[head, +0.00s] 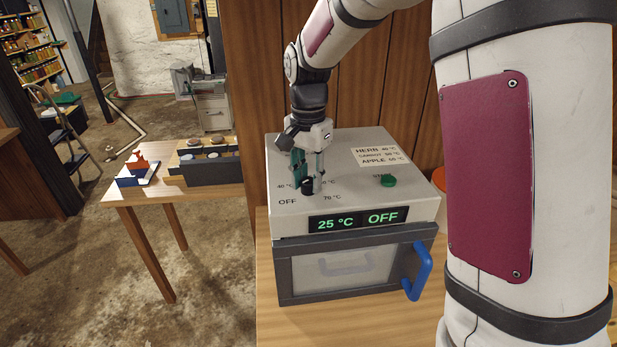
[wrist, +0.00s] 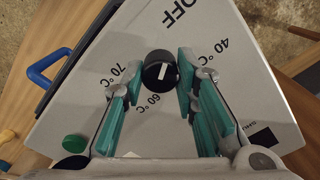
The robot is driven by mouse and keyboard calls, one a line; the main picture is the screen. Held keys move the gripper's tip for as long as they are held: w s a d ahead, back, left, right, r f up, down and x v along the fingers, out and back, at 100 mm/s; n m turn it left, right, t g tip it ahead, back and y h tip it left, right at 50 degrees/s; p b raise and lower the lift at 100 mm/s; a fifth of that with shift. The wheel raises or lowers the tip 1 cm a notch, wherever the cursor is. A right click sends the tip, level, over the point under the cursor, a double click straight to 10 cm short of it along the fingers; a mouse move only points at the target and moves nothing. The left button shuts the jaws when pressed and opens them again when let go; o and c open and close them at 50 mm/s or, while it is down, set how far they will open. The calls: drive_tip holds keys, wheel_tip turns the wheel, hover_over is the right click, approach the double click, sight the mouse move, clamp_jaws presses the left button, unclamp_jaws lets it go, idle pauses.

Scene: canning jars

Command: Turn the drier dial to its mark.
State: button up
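The drier (head: 355,180) is a light grey box with a dark-framed front door. Its black dial (head: 307,186) sits on the top panel and also shows in the wrist view (wrist: 161,70), with a white line on its cap. OFF, 40 °C, 60 °C and 70 °C are printed around it. The line runs roughly along the OFF to 60 °C direction; I cannot tell which end points. The display (head: 358,220) reads 25 °C and OFF. My gripper (wrist: 158,78) points down over the dial, open, with one teal finger on each side and gaps visible.
A card (head: 381,156) on the drier lists herb 40 °C, carrot, and apple. A green start button (head: 387,181) is right of the dial. The door has a blue handle (head: 418,272). A side table (head: 150,195) holds a dark crate of jars (head: 213,172).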

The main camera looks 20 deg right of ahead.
sight(308, 180)
drive_tip(key=o, duration=0.4)
drive_tip(key=shift+r, duration=0.1)
wheel_tip(308, 180, up, 12)
drive_tip(key=shift+f, duration=0.1)
idle(0.6)
drive_tip(key=s+r+n+t, duration=0.3)
drive_tip(key=s+r+n, duration=0.15)
drive_tip(key=s, duration=0.85)
drive_tip(key=s+f+n+t, duration=0.1)
drive_tip(key=s+n, duration=0.1)
drive_tip(key=s, duration=0.2)
drive_tip(key=s+f+n, duration=0.2)
drive_tip(key=s, duration=0.2)
drive_tip(key=s+f+n+t, duration=0.1)
drive_tip(key=s+n, duration=0.1)
drive_tip(key=s, duration=0.2)
drive_tip(key=shift+s+a+f+n+t, duration=0.15)
drive_tip(key=shift+a+n+t, duration=0.05)
drive_tip(key=shift+n+t, duration=0.1)
